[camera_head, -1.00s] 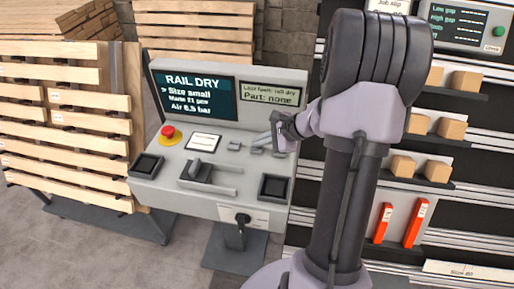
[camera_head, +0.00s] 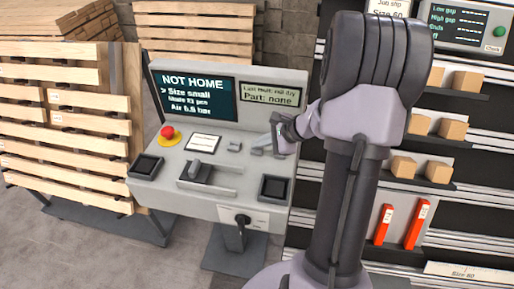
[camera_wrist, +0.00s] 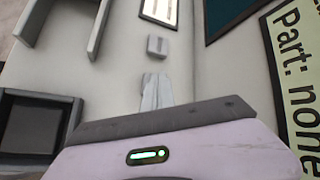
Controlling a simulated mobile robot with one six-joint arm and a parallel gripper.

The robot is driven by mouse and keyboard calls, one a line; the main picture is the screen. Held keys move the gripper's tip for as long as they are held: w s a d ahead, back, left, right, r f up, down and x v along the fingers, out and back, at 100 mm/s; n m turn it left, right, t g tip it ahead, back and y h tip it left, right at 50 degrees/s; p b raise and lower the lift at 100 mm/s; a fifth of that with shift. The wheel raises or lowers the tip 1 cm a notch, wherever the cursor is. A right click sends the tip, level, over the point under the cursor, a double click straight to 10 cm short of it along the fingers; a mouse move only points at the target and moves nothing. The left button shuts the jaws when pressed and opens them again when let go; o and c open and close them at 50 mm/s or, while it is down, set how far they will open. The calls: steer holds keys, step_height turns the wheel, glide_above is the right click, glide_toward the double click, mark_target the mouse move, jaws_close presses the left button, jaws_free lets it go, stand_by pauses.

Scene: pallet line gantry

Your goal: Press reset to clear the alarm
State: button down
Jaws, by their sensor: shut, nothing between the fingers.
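The control console (camera_head: 215,210) has a dark main screen (camera_head: 195,96) reading "NOT HOME", "Size small", "Made 11 pcs" and "Air 6.5 bar". A smaller pale display (camera_head: 271,95) reads "Last fault: rail dry" and "Part: none". Small grey controls (camera_head: 235,145) sit on the sloping panel; no reset label is readable. My gripper (camera_head: 270,144) is shut and empty, low over the panel's right side. In the wrist view its grey fingertips (camera_wrist: 155,90) point toward one small grey control (camera_wrist: 157,46), apart from it in the picture. Contact with anything under them cannot be told.
A red mushroom button (camera_head: 167,132) on a yellow base, a white card (camera_head: 204,142), a lever in a bracket (camera_head: 195,172) and two black trays (camera_head: 275,188) share the panel. Pallets (camera_head: 65,120) stand left, a shelf rack (camera_head: 440,183) with boxes right.

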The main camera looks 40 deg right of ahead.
mark_target(260, 150)
steer(key=shift+r+p, duration=0.4)
steer(key=shift+r, duration=0.35)
steer(key=shift+r, duration=0.1)
step_height(260, 150, up, 5)
steer(key=p, duration=0.3)
steer(key=shift+p, duration=0.4)
steer(key=s+a+r+n+g, duration=0.1)
steer(key=s+a+r+n, duration=0.25)
steer(key=a, duration=0.45)
steer(key=s+a+r+n+g, duration=0.1)
steer(key=s+a+r+n, duration=0.3)
steer(key=a, duration=0.4)
steer(key=s+a+r+n+g, duration=0.1)
steer(key=s+a+r+n, duration=0.1)
steer(key=a+r+n, duration=0.4)
steer(key=s+a+n+h, duration=0.1)
steer(key=s+a+n, duration=0.3)
steer(key=s, duration=0.6)
steer(key=shift+s+a+r+h, duration=0.3)
steer(key=shift+s+a, duration=0.1)
steer(key=shift+a, duration=0.1)
